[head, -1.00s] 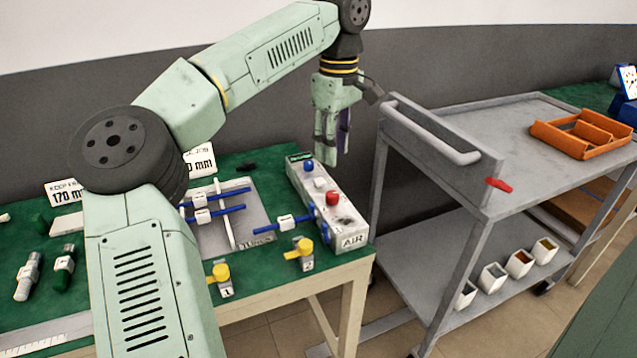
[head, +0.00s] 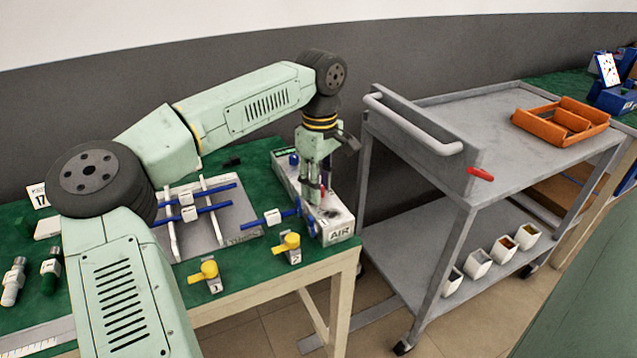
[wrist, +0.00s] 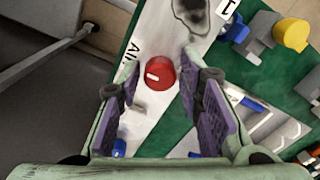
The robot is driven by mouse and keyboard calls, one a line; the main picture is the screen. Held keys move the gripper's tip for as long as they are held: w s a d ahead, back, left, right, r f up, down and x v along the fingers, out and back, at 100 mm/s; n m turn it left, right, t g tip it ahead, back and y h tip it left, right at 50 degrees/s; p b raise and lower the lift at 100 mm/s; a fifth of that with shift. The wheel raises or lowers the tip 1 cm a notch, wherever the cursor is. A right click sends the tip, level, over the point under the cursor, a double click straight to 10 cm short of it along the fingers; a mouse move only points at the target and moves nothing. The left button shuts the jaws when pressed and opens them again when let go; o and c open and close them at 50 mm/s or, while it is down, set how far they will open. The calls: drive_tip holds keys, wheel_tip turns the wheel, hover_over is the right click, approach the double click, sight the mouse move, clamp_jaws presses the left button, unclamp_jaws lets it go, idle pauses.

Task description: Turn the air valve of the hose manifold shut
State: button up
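The hose manifold (head: 343,220) is a long pale block near the right end of the green bench, marked AIR on its front end. In the wrist view its pale top (wrist: 165,35) carries a round red knob (wrist: 158,73) with a short white mark, next to AIR lettering. A blue knob (head: 293,159) sits toward its far end. My gripper (head: 313,196) points down over the manifold, fingers apart. In the wrist view my gripper (wrist: 160,68) has one purple-padded finger on each side of the red knob, with visible gaps. How far down the fingertips reach is unclear.
Yellow-handled valves (head: 290,242) stand along the bench's front edge, left of the manifold. A grey cart (head: 430,165) with an orange tray (head: 562,122) stands close on the right.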

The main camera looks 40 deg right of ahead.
drive_tip(key=shift+c, duration=0.5)
clamp_jaws()
drive_tip(key=shift+n, duration=0.4)
drive_tip(key=n, duration=0.3)
drive_tip(key=shift+r+n, duration=0.1)
drive_tip(key=shift+n, duration=0.2)
drive_tip(key=n, duration=0.4)
drive_tip(key=shift+w+n, duration=0.1)
drive_tip(key=shift+n, duration=0.2)
drive_tip(key=n, duration=0.4)
drive_tip(key=shift+n+b, duration=0.3)
drive_tip(key=shift+n, duration=2.2)
